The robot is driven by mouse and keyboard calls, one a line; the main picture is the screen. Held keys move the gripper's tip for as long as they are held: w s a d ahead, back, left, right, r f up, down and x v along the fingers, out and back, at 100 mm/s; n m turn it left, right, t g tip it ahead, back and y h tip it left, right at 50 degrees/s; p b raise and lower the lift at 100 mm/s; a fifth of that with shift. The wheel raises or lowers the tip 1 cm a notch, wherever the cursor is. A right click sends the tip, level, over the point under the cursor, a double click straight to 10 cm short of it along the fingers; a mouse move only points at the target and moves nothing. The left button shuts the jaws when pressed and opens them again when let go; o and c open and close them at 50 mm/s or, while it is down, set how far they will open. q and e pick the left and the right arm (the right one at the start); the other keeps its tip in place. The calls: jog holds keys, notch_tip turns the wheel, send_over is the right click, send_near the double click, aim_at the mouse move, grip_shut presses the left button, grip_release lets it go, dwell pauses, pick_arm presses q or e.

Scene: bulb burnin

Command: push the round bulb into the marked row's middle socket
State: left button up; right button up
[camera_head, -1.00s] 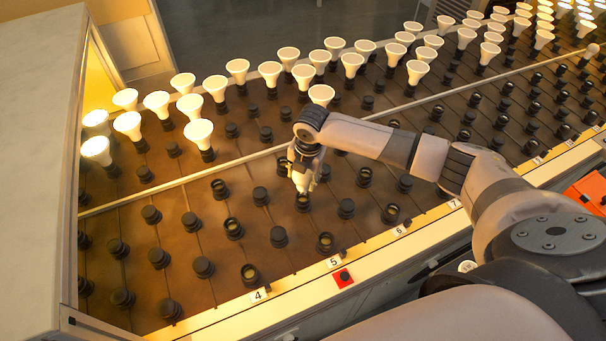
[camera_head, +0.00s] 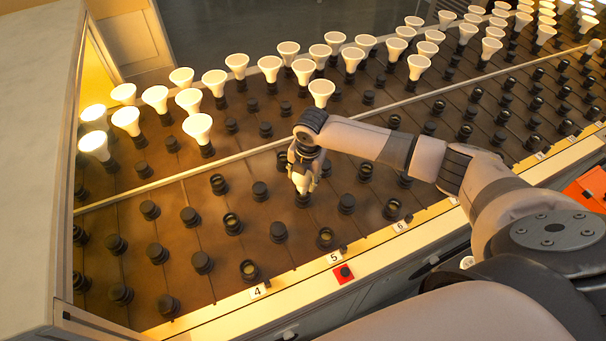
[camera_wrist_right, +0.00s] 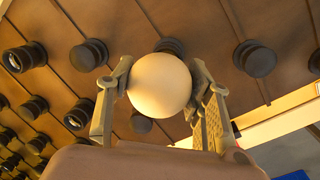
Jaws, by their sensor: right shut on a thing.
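My right gripper (camera_head: 302,182) is shut on the round bulb, a pale globe (camera_wrist_right: 160,85) that fills the middle of the right wrist view between the two fingers. In the head view the bulb's pale body (camera_head: 301,184) shows between the fingers, directly above a dark socket (camera_head: 302,201) in the row with label 5 and the red marker (camera_head: 344,274). This socket is the middle one of the row's near part. The bulb's base looks at or just over the socket's mouth; I cannot tell whether it is seated. My left gripper is not in view.
Another row 5 socket (camera_head: 325,238) stands nearer the front edge. Dark sockets surround the gripper closely. Lit cone-shaped bulbs (camera_head: 321,92) stand behind the metal rail (camera_head: 240,157). A grey cabinet (camera_head: 40,150) bounds the left side.

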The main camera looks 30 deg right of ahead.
jog(key=shift+f+b, duration=0.3)
jog(key=shift+f, duration=0.4)
jog(key=o, duration=1.2)
jog(key=shift+r, duration=0.1)
jog(key=r, duration=0.4)
jog(key=s+r, duration=0.1)
jog(key=r, duration=0.3)
jog(key=s+r, duration=0.1)
jog(key=r, duration=0.3)
jog(key=shift+s+f, duration=0.1)
jog(key=shift+f, duration=0.05)
